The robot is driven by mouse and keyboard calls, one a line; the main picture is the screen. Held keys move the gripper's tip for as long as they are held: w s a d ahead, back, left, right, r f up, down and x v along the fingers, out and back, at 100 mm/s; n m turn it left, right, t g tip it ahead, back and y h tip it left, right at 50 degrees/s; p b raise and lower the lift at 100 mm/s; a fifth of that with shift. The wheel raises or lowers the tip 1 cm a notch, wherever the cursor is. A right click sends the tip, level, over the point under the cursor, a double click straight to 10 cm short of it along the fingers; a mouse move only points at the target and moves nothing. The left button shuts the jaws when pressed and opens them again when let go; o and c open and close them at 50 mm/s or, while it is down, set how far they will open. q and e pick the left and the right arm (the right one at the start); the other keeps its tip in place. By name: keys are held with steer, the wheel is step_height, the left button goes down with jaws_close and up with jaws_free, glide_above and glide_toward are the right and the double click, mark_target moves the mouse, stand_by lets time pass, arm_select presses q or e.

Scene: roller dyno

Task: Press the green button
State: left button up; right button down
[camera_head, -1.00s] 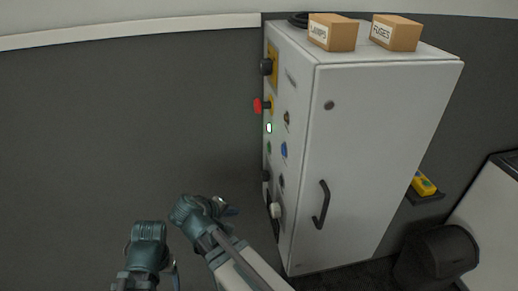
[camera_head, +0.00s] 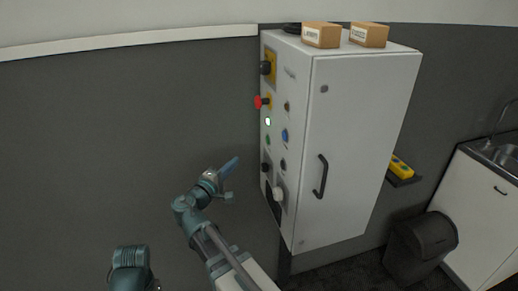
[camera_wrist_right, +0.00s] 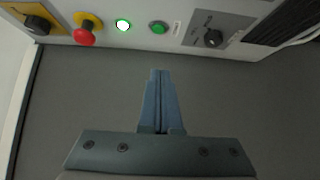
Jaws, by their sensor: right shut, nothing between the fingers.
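The green button (camera_head: 267,140) is on the left-facing panel of a white cabinet, just below a glowing whitish-green lamp (camera_head: 267,121). In the right wrist view the green button (camera_wrist_right: 159,27) is at the top, right of the lit lamp (camera_wrist_right: 123,25). My right gripper (camera_head: 236,161) is left of the panel and apart from it. Its blue fingers (camera_wrist_right: 160,72) are shut together with nothing between them. They point toward the panel, below the green button in the wrist picture. My left arm shows at the bottom left of the head view, but its fingers are not visible.
A red mushroom button (camera_wrist_right: 84,37) and a black rotary switch (camera_wrist_right: 212,38) flank the lamp and button. The white cabinet (camera_head: 360,150) carries two cardboard boxes on top. A dark bin (camera_head: 420,245) and sink unit stand right.

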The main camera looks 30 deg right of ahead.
glide_toward(267, 140)
steer(key=w+d+f, duration=0.2)
steer(key=w+d, duration=0.2)
steer(key=w, duration=0.1)
steer(key=shift+s+d+r, duration=0.15)
steer(key=shift+d+r, duration=0.05)
steer(key=shift+d, duration=0.5)
